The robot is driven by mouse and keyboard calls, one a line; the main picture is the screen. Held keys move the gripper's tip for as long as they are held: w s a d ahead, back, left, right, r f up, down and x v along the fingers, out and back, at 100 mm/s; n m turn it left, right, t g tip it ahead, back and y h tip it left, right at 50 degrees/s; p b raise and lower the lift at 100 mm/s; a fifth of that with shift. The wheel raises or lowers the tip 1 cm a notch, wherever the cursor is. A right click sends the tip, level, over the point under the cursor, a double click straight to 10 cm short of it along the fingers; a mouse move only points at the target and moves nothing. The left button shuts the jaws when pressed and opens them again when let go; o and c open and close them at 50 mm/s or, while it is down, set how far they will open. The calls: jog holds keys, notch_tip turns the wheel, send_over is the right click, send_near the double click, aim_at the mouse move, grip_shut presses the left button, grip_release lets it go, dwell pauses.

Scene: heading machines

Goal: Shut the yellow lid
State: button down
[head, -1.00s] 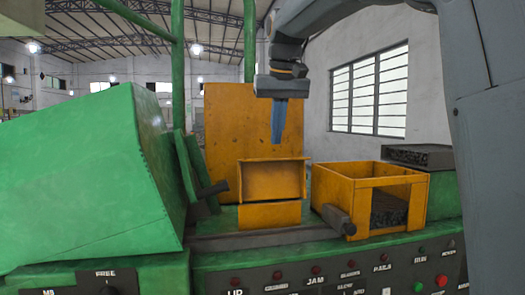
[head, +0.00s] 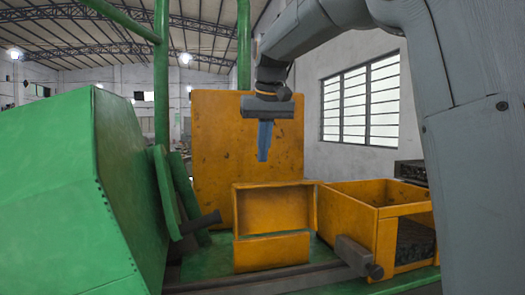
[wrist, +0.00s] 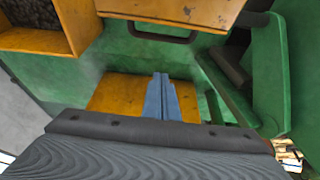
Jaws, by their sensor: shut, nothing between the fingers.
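A large flat yellow panel (head: 220,140) stands upright at the back of the green machine. In front of it is a smaller yellow open-faced piece (head: 275,208) with a yellow block (head: 270,250) below its front. I cannot tell for sure which of these is the lid. My gripper (head: 263,158) is shut and empty, pointing down above the smaller piece and in front of the panel in the head view. In the wrist view its fingers (wrist: 163,80) are over a yellow surface (wrist: 110,95). A yellow plate with a dark handle (wrist: 165,35) is at the top there.
A yellow open box (head: 350,200) with dark contents stands at the right. A dark bar (head: 290,277) with a round end crosses the front. A big green housing (head: 60,190), green slabs (head: 168,195) and a green post (head: 161,90) are at the left.

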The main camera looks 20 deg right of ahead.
notch_tip(320, 180, down, 7)
jog(key=s+p, duration=0.1)
jog(key=p, duration=0.3)
jog(key=shift+s, duration=0.15)
dwell(0.5)
jog(key=shift+s+r+t+b, duration=0.1)
jog(key=shift+s+t+b, duration=0.3)
jog(key=shift+t+b, duration=0.15)
